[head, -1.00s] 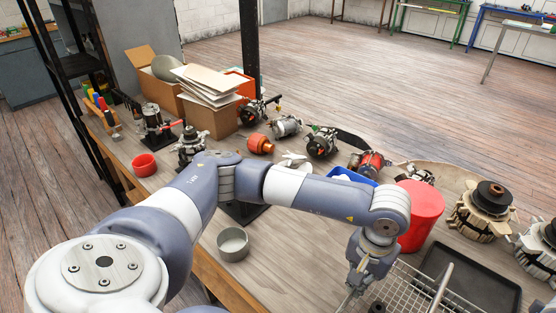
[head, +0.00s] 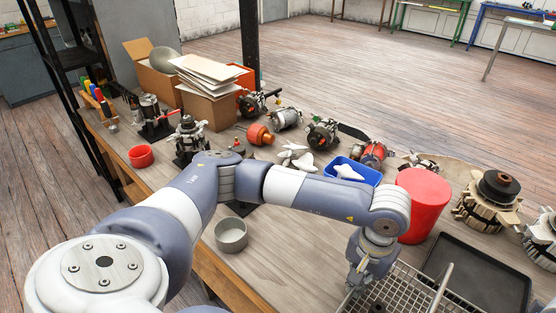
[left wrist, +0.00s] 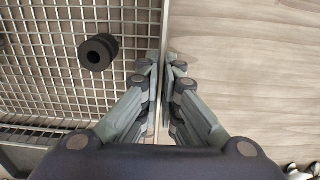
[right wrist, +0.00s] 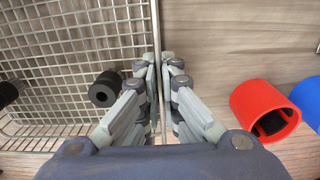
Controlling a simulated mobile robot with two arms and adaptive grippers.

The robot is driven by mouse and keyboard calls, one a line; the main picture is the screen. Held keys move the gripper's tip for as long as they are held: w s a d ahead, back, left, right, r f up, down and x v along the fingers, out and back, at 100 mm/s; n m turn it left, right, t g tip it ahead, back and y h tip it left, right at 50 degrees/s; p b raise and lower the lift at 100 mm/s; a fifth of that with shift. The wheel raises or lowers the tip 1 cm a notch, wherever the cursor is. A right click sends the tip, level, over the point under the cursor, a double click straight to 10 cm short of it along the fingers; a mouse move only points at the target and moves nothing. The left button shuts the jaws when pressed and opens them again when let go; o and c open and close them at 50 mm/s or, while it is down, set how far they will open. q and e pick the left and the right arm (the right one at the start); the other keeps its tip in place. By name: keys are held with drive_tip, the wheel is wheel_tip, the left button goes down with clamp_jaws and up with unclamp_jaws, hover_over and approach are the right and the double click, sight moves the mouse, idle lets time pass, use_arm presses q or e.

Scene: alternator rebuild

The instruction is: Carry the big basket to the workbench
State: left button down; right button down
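The big basket is a wire mesh basket (head: 412,289) with a thick rim, at the lower right of the head view and partly cut off. My left gripper (head: 352,288) holds its rim; in the left wrist view the fingers (left wrist: 162,75) close on the rim from both sides. In the right wrist view my right gripper (right wrist: 160,72) is shut on another stretch of the basket's rim; it is not in the head view. A black cylinder (left wrist: 98,52) lies inside the basket. The workbench (head: 290,257) is wooden and stretches under and beyond my left arm.
A black tray (head: 478,268), a red bucket (head: 423,202), a blue bin (head: 374,176) and alternator parts (head: 487,203) crowd the bench around the basket. A grey bowl (head: 231,235) stands near the front edge, with bare wood to its right. Red (right wrist: 265,108) and blue cylinders show beside the right gripper.

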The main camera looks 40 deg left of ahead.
use_arm(q)
drive_tip(key=c, duration=2.3)
unclamp_jaws()
drive_tip(key=shift+f, duration=0.25)
use_arm(e)
drive_tip(key=c, duration=2.3)
unclamp_jaws()
drive_tip(key=shift+f, duration=0.25)
use_arm(q)
drive_tip(key=o, duration=0.5)
drive_tip(key=shift+r, duration=0.1)
use_arm(e)
drive_tip(key=o, duration=0.5)
drive_tip(key=shift+r, duration=0.1)
use_arm(q)
wheel_tip(320, 180, up, 11)
drive_tip(key=shift+f, duration=0.1)
use_arm(e)
drive_tip(key=shift+r, duration=0.15)
use_arm(q)
drive_tip(key=shift+r, duration=0.6)
use_arm(e)
wheel_tip(320, 180, up, 12)
drive_tip(key=shift+d, duration=0.1)
